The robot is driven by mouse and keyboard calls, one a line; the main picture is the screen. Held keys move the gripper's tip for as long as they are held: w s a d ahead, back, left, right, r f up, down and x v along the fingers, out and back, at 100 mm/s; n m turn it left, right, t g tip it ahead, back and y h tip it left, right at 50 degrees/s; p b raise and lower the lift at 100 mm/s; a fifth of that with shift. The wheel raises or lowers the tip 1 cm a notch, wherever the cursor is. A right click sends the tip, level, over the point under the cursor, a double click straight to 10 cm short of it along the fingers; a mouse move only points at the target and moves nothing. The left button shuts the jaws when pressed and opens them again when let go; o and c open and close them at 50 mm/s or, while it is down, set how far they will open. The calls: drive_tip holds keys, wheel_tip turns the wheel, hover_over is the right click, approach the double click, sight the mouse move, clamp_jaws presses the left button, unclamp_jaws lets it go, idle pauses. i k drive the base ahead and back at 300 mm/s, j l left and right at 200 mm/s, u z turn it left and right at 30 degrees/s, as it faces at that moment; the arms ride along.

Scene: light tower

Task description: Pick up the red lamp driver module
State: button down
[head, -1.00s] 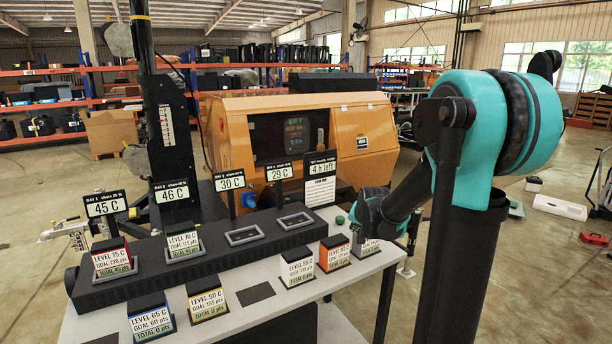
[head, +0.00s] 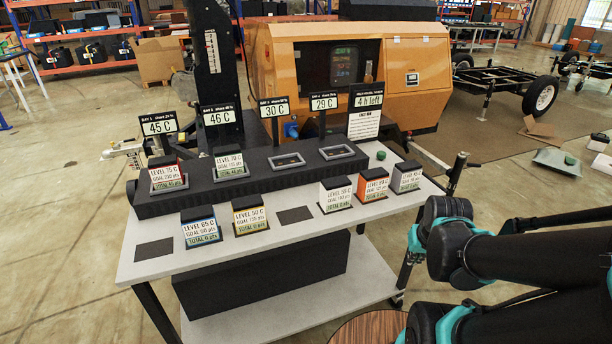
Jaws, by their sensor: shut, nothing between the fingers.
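The red lamp driver module (head: 168,173) stands upright in the leftmost bay of the long black rack (head: 215,188) on the table. Its front label reads LEVEL 75 C, and red shows along its upper edge. The bay sign (head: 158,124) behind it reads 45 C. My gripper cannot be made out in the head view; only my black and teal arm links show at the right, well away from the module.
A green-labelled module (head: 230,162) sits in the second bay; the two right bays (head: 287,161) are empty. Blue (head: 201,226), yellow (head: 250,214), white (head: 336,194), orange (head: 373,185) and grey (head: 406,176) modules stand along the table front. Bay signs rise behind the rack.

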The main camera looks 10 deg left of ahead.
sight(164, 171)
drive_tip(key=k+l, duration=0.1)
drive_tip(key=u, duration=1.5)
